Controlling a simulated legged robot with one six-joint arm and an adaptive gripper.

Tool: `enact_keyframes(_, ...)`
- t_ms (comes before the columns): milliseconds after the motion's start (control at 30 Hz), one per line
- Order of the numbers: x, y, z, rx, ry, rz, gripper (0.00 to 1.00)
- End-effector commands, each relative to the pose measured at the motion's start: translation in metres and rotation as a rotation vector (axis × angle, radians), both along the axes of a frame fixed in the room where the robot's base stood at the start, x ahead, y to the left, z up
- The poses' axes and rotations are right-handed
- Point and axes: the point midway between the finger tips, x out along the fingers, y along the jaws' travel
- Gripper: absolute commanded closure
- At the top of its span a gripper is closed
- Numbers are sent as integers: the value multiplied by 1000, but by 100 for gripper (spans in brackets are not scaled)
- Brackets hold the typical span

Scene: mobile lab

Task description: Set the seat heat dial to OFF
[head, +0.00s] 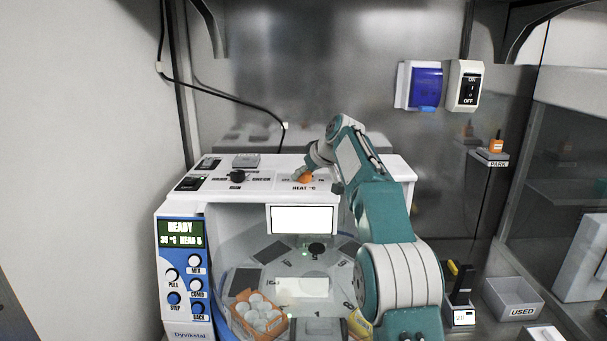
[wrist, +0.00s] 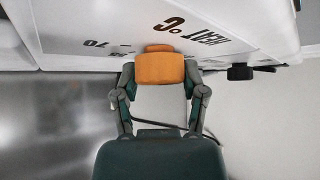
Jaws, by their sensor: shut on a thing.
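The orange heat dial (head: 304,178) sits on the white top panel of the machine, just behind the printed "HEAT °C" label. My gripper (head: 307,172) reaches down onto it from the right and partly covers it. In the wrist view, the gripper (wrist: 160,82) has a finger on each side of the orange dial (wrist: 160,66) and is shut on it. The "HEAT °C" print and a "70" mark show upside down beside it. The dial's pointer and the OFF mark cannot be made out.
A black knob (head: 237,176) and switches sit left on the same panel. The front display (head: 181,233) reads READY, 35 °C. Below are a carousel and an orange basket (head: 258,315). A blue-covered box (head: 425,87) and an ON/OFF switch (head: 468,89) hang on the back wall.

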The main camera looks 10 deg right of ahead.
Motion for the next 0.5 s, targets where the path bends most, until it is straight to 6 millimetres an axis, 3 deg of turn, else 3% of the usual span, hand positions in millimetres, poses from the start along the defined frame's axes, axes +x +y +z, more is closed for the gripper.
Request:
enact_keyframes(67,0,0,-5,-1,10,1,92)
enact_keyframes(100,0,0,-5,0,10,1,31)
enact_keyframes(167,0,0,-5,0,9,0,10)
enact_keyframes(500,-1,0,-1,-1,3,-1,10)
